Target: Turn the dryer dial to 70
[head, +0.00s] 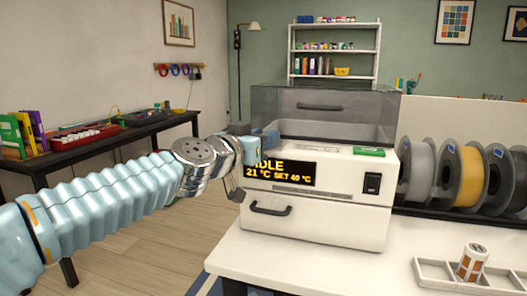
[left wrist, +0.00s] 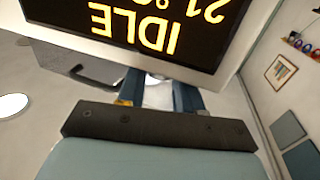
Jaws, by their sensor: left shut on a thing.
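The white dryer (head: 330,227) stands on the table with a smoky clear lid. Its black display (head: 285,172) reads IDLE, 21 °C, SET 40 °C; part of it shows upside down in the left wrist view (left wrist: 150,25). My left gripper (head: 268,138) is at the upper left of the dryer's front, above the display. In the left wrist view its two blue fingers (left wrist: 160,97) are shut on a small pale thing, which seems to be the dial (left wrist: 158,96). The dial is mostly hidden, and its marking cannot be read. My right gripper is not in view.
Filament spools (head: 470,178) stand to the right. A white divided tray (head: 434,272) holds a patterned cylinder (head: 472,262). The table's front left is clear.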

